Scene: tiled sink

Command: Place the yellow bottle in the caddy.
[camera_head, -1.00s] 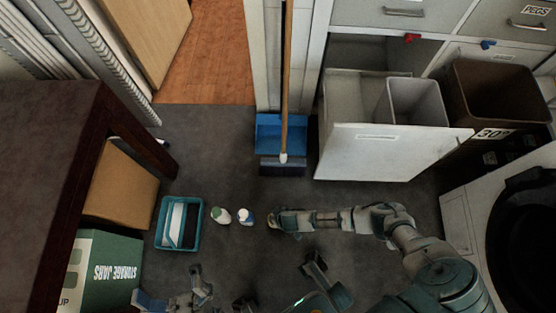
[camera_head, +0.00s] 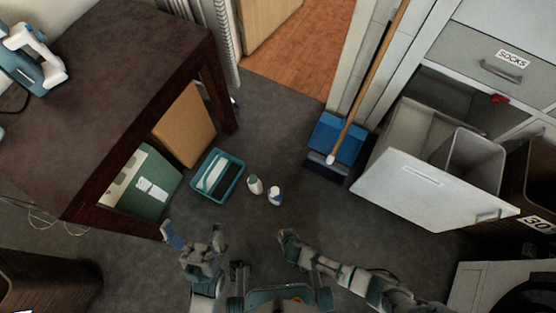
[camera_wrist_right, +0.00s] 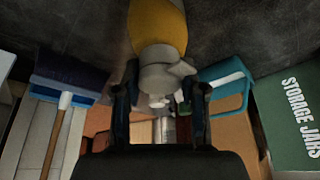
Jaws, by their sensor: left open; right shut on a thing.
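The yellow bottle (camera_wrist_right: 157,27) shows in the right wrist view, with its pale grey top (camera_wrist_right: 160,78) between the fingers of my right gripper (camera_wrist_right: 162,103). That gripper is shut on it. In the head view my right gripper (camera_head: 287,238) is below the two small bottles, and I cannot make out the yellow bottle there. My left gripper (camera_head: 193,238) is open and empty, below the caddy.
A white-and-green bottle (camera_head: 255,185) and a white-and-blue bottle (camera_head: 275,196) stand right of the caddy. A dark table (camera_head: 110,90), cardboard box (camera_head: 186,125) and green box (camera_head: 145,188) are at left. A blue dustpan (camera_head: 337,138) with broom and an open white drawer (camera_head: 420,185) are at right.

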